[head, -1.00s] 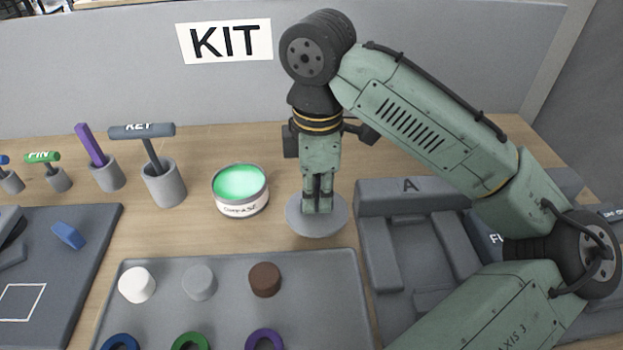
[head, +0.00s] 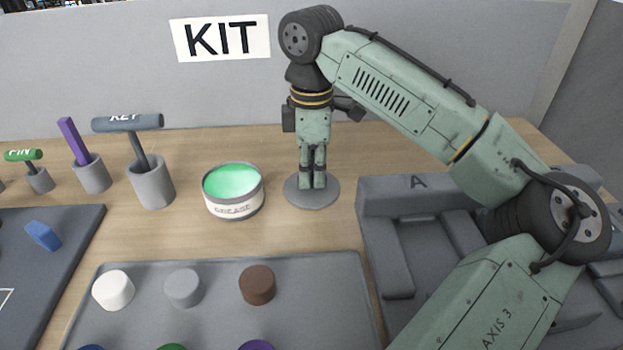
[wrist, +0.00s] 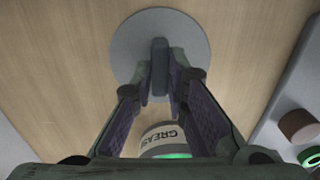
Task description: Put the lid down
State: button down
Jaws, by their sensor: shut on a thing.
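The lid is a flat round grey disc (head: 300,198) with an upright grip on top. It sits at or very near the wooden table, right of the grease tin; I cannot tell whether it touches the wood. My gripper (head: 313,184) points straight down over its middle and is shut on the grip. In the wrist view the lid (wrist: 128,50) shows beyond the fingers (wrist: 158,90), with its grip between them. The grease tin (head: 233,208) stands open, with green grease showing and a white label. Its far side is partly hidden in the wrist view.
A grey tray (head: 330,290) with white, grey and brown caps and coloured rings lies in front. A grey fixture marked A (head: 400,188) stands right. Cups with a key tool (head: 152,186), a purple bar and a pin tool stand left. Bare wood lies behind the tin.

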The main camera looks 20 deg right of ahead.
aim_at(312, 177)
jog(key=shift+r, duration=0.1)
jog(key=shift+f, duration=0.2)
jog(key=c, duration=1.6)
grip_release()
notch_tip(312, 177, up, 12)
jog(key=shift+r+p, duration=0.2)
jog(key=shift+p, duration=0.3)
